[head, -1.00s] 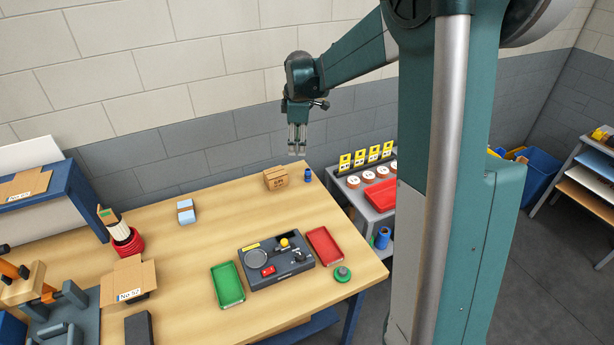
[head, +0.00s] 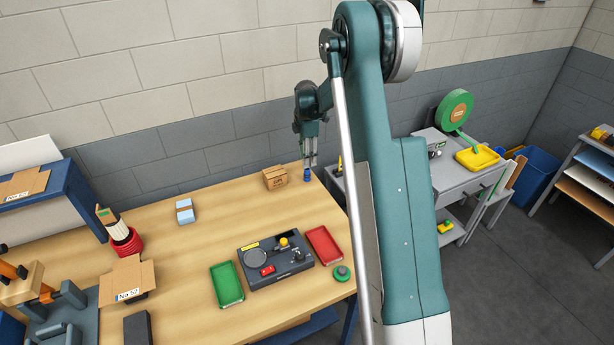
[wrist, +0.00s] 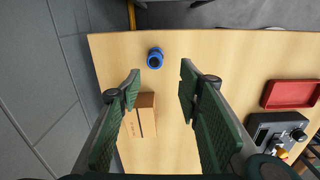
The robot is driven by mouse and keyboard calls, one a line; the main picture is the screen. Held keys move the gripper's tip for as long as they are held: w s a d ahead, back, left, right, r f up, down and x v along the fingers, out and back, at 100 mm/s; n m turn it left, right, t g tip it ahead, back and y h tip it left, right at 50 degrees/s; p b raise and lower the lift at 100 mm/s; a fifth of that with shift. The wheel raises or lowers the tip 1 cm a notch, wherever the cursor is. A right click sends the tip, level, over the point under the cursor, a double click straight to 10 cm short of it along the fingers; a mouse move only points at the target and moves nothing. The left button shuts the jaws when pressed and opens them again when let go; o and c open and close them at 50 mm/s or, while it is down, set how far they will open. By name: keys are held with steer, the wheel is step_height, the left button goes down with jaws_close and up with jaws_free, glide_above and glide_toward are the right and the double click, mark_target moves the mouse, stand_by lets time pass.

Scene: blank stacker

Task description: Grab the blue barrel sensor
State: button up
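The blue barrel sensor (head: 307,175) stands on the wooden table near its back right edge, just right of a small cardboard box. In the wrist view the sensor (wrist: 155,58) is a round blue cap with a dark centre, seen from above, beyond the fingertips and between their lines. My gripper (head: 309,163) points down above the sensor. In the wrist view my gripper (wrist: 160,80) has its two green-padded fingers spread apart with nothing between them. The exact height gap to the sensor is hard to tell.
The cardboard box (head: 275,177) lies close beside the sensor and shows near the left finger in the wrist view (wrist: 141,115). A red tray (head: 323,245), a green tray (head: 227,284) and a dark fixture (head: 262,276) sit further forward.

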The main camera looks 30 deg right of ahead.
mark_target(307, 172)
steer(key=shift+w+d+f, duration=0.2)
steer(key=shift+f, duration=0.3)
steer(key=shift+w+d+f, duration=0.15)
steer(key=shift+d+f, duration=0.05)
steer(key=shift+f, duration=0.25)
steer(key=shift+f, duration=1.3)
steer(key=shift+f, duration=0.1)
steer(key=shift+w+f+p, duration=0.2)
steer(key=shift+f+p, duration=0.15)
steer(key=shift+f, duration=2.15)
steer(key=c, duration=1)
